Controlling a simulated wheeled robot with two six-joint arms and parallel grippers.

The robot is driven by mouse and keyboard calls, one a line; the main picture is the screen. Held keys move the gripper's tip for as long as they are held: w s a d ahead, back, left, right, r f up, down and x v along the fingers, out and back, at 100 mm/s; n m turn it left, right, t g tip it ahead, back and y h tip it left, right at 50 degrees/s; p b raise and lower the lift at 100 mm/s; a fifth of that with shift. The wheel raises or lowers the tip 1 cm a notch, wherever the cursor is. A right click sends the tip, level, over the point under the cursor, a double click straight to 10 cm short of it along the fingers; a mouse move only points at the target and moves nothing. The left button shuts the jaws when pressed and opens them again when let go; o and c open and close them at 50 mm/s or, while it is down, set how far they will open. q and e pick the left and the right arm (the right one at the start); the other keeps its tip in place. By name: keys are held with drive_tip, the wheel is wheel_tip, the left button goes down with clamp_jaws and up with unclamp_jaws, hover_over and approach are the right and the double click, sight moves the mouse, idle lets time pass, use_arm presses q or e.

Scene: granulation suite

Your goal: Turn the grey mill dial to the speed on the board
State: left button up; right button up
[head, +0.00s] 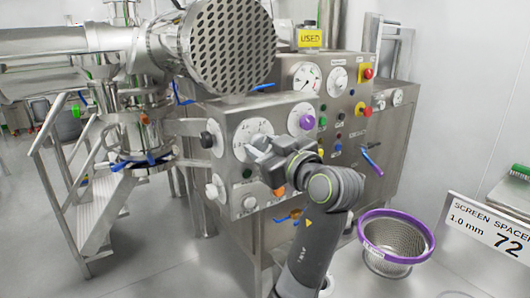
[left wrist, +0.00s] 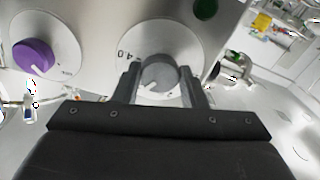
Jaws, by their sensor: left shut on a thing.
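The grey mill dial (left wrist: 160,73) sits on a round white scale plate (left wrist: 187,38) in the left wrist view. A white pointer mark shows on its lower part, and an upside-down "4.0" is printed to its left. My left gripper (left wrist: 159,72) has one finger on each side of the knob and is shut on it. In the head view my left gripper (head: 261,152) is in front of the steel cabinet's panel, hiding the knob; part of its scale plate (head: 250,130) shows. A white board (head: 490,226) at the right reads "SCREEN SPACER", "1.0 mm" and "72", cut off by the frame edge.
A purple dial (head: 306,122) is close beside the grey one. A black knob (head: 207,139) and a white knob (head: 212,191) stick out on the left. A purple-rimmed sieve basket (head: 396,238) stands right of my arm. A large perforated disc (head: 232,45) hangs above the cabinet.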

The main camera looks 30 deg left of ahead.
use_arm(q)
drive_tip(key=shift+r, duration=0.1)
idle(0.3)
drive_tip(key=o, duration=0.7)
drive_tip(key=shift+o, duration=1.4)
drive_tip(key=shift+a, duration=0.2)
use_arm(e)
drive_tip(key=shift+a, duration=0.25)
use_arm(q)
drive_tip(key=shift+d, duration=0.1)
use_arm(e)
drive_tip(key=shift+f, duration=0.1)
drive_tip(key=w+d+f+b, duration=0.1)
drive_tip(key=w+f+b, duration=0.2)
drive_tip(key=f+b, duration=0.95)
use_arm(q)
drive_tip(key=b+v, duration=0.5)
drive_tip(key=v, duration=1.2)
drive_tip(key=shift+d, duration=0.15)
use_arm(e)
drive_tip(key=w+a+r, duration=0.2)
drive_tip(key=w+r, duration=0.4)
drive_tip(key=r, duration=0.1)
drive_tip(key=shift+w+a+r+m, duration=0.25)
drive_tip(key=shift+w+r+m, duration=0.05)
drive_tip(key=shift+w, duration=0.05)
